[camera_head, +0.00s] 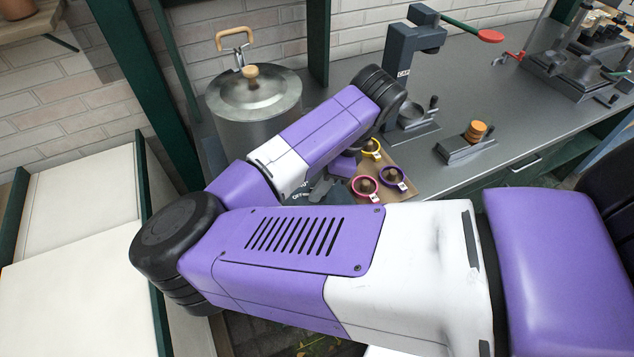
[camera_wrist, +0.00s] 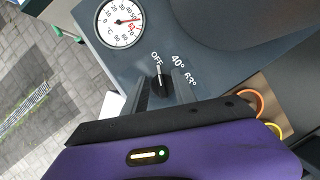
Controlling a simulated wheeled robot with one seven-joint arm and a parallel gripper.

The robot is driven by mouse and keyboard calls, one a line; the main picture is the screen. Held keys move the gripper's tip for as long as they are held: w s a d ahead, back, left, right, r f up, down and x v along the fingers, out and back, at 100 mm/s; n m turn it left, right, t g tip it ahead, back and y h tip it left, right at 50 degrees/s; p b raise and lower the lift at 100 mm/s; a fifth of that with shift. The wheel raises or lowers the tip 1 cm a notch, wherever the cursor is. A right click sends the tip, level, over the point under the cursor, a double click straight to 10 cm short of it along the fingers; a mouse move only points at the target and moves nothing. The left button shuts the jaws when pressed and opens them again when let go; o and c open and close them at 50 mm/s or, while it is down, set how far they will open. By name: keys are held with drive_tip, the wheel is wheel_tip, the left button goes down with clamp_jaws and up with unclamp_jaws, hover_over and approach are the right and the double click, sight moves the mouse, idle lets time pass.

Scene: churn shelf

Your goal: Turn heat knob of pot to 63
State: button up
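The steel pot (camera_head: 255,98), with a lid and wooden knob, stands at the back left, its lower part hidden by my arm. In the wrist view, the black heat knob (camera_wrist: 160,82) sits on a dark panel with marks OFF, 40° and 63°. Its white pointer line is at OFF. A round thermometer dial (camera_wrist: 119,24) with a red needle is above and left of it. My gripper (camera_wrist: 163,88) has one grey finger on each side of the knob; the fingers look apart, with a gap. Contact is unclear. In the head view my arm mostly hides the gripper.
A wooden board (camera_head: 405,171) with several coloured-ring cups lies right of my gripper. A grey press stand (camera_head: 405,60) and a small holder with an orange piece (camera_head: 476,131) stand on the steel counter (camera_head: 460,85). White surfaces (camera_head: 75,240) are at the left.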

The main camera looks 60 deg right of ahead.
drive_tip(key=shift+f, duration=0.1)
clamp_jaws()
drive_tip(key=shift+m, duration=0.3)
drive_tip(key=m+b, duration=0.1)
drive_tip(key=m+h+b, duration=0.1)
drive_tip(key=m, duration=0.1)
drive_tip(key=shift+w+f+t+h, duration=0.1)
drive_tip(key=shift+t+h, duration=0.2)
drive_tip(key=shift+d+m+h+b, duration=0.1)
drive_tip(key=shift+m+h+b, duration=0.4)
drive_tip(key=shift+m, duration=0.75)
drive_tip(key=shift+m+h+b, duration=0.4)
drive_tip(key=shift+m+b, duration=0.2)
drive_tip(key=shift+m, duration=0.65)
unclamp_jaws()
